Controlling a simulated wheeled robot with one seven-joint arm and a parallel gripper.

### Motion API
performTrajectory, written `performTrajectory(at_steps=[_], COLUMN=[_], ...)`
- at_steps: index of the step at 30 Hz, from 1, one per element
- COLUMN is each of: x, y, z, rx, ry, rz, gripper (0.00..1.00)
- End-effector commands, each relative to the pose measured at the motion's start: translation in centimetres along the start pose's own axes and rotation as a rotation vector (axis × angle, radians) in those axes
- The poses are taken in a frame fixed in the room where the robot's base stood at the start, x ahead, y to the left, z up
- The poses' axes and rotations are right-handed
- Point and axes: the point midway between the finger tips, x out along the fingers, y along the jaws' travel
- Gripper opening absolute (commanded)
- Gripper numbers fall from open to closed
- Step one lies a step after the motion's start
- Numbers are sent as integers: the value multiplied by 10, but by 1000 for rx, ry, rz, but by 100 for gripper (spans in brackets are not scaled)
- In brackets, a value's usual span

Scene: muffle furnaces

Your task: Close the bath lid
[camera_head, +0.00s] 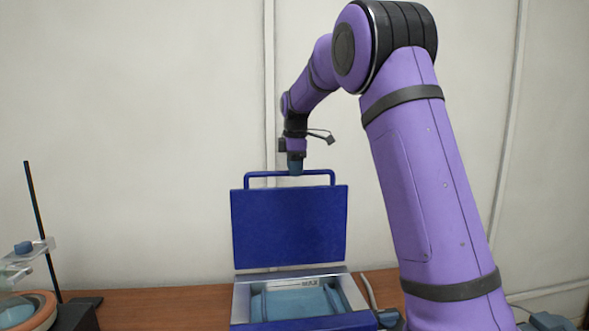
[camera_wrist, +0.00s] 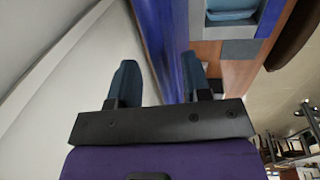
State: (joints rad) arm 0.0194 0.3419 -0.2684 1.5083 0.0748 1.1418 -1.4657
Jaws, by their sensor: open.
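The bath (camera_head: 241,300) stands on the wooden table, a grey box with a pale blue basin inside. Its dark blue lid (camera_head: 289,225) is open and stands upright at the back, with a blue bar handle (camera_head: 258,175) on its top edge. My gripper (camera_head: 295,171) points down at the middle of this handle. In the wrist view my gripper (camera_wrist: 160,72) is open, its teal fingers apart, with the blue lid (camera_wrist: 163,35) running between them. Contact cannot be told. The basin (camera_wrist: 232,10) shows at the top of the wrist view.
The wooden table (camera_head: 160,308) has free room left of the bath. At the far left are a stand with a dark rod (camera_head: 40,225) and a round orange-rimmed vessel (camera_head: 40,312). A plain wall (camera_head: 140,130) is close behind the lid.

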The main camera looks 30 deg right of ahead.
Motion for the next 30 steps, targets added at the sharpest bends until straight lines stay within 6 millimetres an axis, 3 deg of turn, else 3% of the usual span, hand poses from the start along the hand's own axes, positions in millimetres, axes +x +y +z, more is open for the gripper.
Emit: performTrajectory(at_steps=[11, 17, 30], x=[5, 5, 4], y=[0, 0, -6], z=[0, 0, -5], rx=[0, 0, -2], ry=[0, 0, 0], rz=[1, 1, 50], gripper=[44, 1, 0])
